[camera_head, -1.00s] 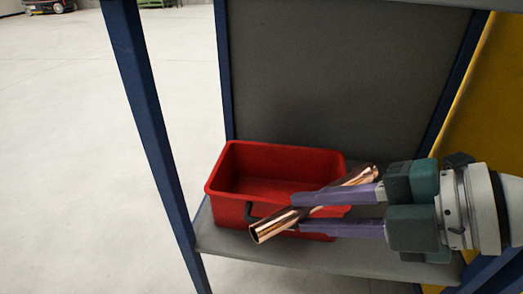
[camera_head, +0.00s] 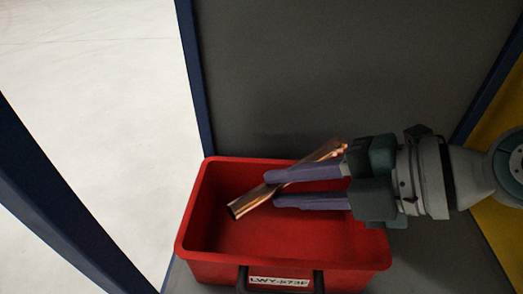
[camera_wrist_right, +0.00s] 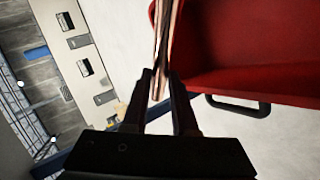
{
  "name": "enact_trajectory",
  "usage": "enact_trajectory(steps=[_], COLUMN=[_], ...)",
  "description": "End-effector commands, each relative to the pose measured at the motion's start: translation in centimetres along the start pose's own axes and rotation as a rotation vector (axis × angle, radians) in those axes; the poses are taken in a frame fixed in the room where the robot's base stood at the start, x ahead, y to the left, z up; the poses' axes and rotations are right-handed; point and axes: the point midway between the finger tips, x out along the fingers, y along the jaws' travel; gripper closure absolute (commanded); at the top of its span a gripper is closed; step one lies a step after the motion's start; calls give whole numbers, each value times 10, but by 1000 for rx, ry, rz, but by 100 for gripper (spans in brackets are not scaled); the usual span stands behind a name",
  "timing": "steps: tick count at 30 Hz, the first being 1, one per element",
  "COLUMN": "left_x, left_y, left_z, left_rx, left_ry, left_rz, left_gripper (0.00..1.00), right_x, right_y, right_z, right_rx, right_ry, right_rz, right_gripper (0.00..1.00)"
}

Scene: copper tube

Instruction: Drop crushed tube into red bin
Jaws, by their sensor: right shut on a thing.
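The copper tube (camera_head: 252,200) is held at a tilt between the fingers of my right gripper (camera_head: 272,189), which is shut on it. In the head view the tube shows over the open top of the red bin (camera_head: 205,205). In the right wrist view the tube (camera_wrist_right: 164,45) runs up from the fingertips of the gripper (camera_wrist_right: 162,88), with a dented, creased side. There the red bin (camera_wrist_right: 245,82) lies to the right of the tube. The bin's inside looks empty where it shows. My left gripper is not in view.
The bin stands on a grey shelf (camera_head: 440,250) with a dark back panel (camera_head: 330,70) behind it. A blue post (camera_head: 45,195) rises at the left. The bin has a dark front handle (camera_head: 243,280) and a white label. Pale floor lies beyond.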

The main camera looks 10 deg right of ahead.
Motion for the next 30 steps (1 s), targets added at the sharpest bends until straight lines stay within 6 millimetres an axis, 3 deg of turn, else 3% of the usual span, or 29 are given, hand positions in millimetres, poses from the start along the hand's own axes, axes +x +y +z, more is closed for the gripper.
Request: enact_trajectory(steps=[5,15,16,24,30], left_x=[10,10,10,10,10], left_y=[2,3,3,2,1], left_z=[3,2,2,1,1], left_rx=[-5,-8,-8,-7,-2], left_ry=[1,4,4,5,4], left_rz=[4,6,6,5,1], left_gripper=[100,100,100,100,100], right_x=[8,8,8,8,8], right_y=[-12,-14,-14,-14,-14], right_z=[4,4,4,4,4], right_rx=[0,-1,-1,-1,0], right_ry=[-2,-1,-1,-1,-1], right_rz=[1,1,1,1,-1], right_gripper=[100,100,70,40,39])
